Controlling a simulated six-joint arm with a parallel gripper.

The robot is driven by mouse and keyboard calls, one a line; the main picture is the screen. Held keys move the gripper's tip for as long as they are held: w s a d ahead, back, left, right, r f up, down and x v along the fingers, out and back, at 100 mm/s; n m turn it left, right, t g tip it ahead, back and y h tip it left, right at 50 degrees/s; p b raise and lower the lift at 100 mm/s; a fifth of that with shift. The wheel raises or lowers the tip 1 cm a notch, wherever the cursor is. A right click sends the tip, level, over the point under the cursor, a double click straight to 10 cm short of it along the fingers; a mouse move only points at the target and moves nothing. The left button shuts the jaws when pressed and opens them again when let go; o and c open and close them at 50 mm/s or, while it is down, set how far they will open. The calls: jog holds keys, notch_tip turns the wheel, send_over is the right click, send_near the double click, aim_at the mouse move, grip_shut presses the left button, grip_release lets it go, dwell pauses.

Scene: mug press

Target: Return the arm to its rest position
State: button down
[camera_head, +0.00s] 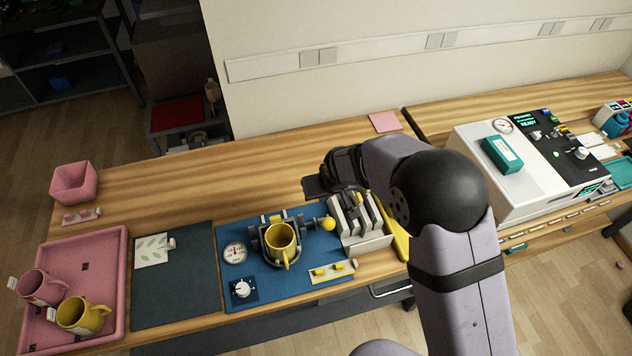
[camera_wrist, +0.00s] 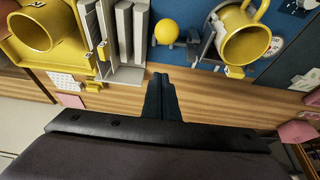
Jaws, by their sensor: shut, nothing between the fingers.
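My gripper (camera_head: 314,188) is above the wooden bench, behind the blue press mat (camera_head: 220,262). In the wrist view its dark fingers (camera_wrist: 160,88) are together, with nothing between them. A yellow mug (camera_head: 281,240) sits upright in the press on the blue mat, apart from my gripper; it also shows in the wrist view (camera_wrist: 243,42). The press's yellow ball knob (camera_head: 328,223) is beside the mug, and it shows in the wrist view (camera_wrist: 166,31) beyond my fingertips. My arm hides part of the bench to the right.
A grey slotted rack (camera_head: 362,240) stands close to my gripper, right of the press. A pink tray (camera_head: 122,290) with a pink mug (camera_head: 42,287) and a yellow mug (camera_head: 84,315) is at far left. A white machine (camera_head: 530,190) stands on the right. The bench's back left is mostly clear.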

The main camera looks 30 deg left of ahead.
jog(key=s+d+r+m+g+h+b, duration=0.1)
jog(key=d+r+m, duration=0.15)
jog(key=d, duration=1.05)
jog(key=s+d+r+m+h, duration=0.1)
jog(key=d+r+m, duration=0.15)
jog(key=d, duration=0.95)
jog(key=s+d+r+m+g+h, duration=0.1)
jog(key=s+d+m, duration=0.3)
jog(key=s+d, duration=1)
jog(key=shift+d+r+g+b, duration=0.4)
jog(key=shift+r+g+b, duration=0.05)
jog(key=shift+g, duration=0.15)
